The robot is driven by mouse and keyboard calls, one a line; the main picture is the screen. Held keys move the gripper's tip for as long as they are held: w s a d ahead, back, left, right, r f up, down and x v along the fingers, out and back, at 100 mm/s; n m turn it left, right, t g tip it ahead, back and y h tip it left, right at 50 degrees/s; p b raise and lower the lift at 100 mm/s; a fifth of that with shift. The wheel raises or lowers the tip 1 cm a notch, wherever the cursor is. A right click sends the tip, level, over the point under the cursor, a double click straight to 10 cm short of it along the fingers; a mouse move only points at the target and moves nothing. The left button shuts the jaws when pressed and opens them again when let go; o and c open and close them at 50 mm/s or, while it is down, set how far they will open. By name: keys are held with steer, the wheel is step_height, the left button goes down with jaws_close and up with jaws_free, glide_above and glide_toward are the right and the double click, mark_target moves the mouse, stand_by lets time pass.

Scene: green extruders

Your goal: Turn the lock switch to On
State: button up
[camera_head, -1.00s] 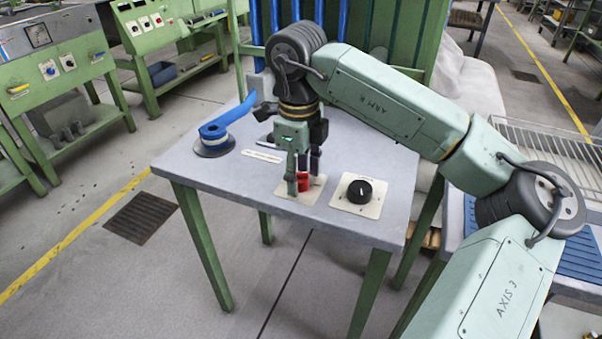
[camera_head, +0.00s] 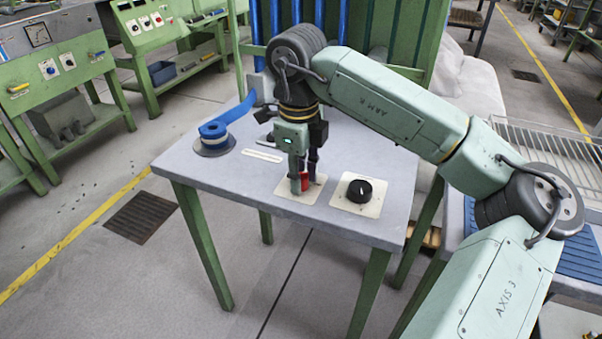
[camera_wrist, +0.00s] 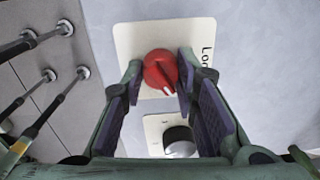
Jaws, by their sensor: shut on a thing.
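The lock switch is a red knob (camera_head: 304,181) on a pale square plate (camera_head: 285,190) on the table. In the wrist view the red knob (camera_wrist: 158,66) has a white pointer mark facing the bottom of the picture, slightly right. Its plate (camera_wrist: 135,38) carries dark lettering at the right edge, partly hidden by a finger. My gripper (camera_head: 303,185) points down at the knob, one finger on each side. In the wrist view my gripper (camera_wrist: 158,75) is shut on the red knob, which still sits on its plate.
A black knob (camera_head: 360,189) on another pale plate stands close on the right. A blue-handled round device (camera_head: 214,139) and a pale strip (camera_head: 262,155) lie to the left on the grey table (camera_head: 225,180). Blue upright bars (camera_head: 343,25) stand behind the table.

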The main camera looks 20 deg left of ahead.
steer(key=shift+n, duration=0.3)
jaws_close()
steer(key=shift+f+n+b, duration=0.1)
steer(key=shift+n+b, duration=0.35)
steer(key=shift+n, duration=0.55)
steer(key=n, duration=0.3)
steer(key=shift+n+b, duration=0.3)
steer(key=n, duration=0.5)
steer(key=shift+w+n, duration=0.1)
steer(key=shift+n, duration=0.2)
steer(key=o, duration=1)
jaws_free()
steer(key=shift+o, duration=0.2)
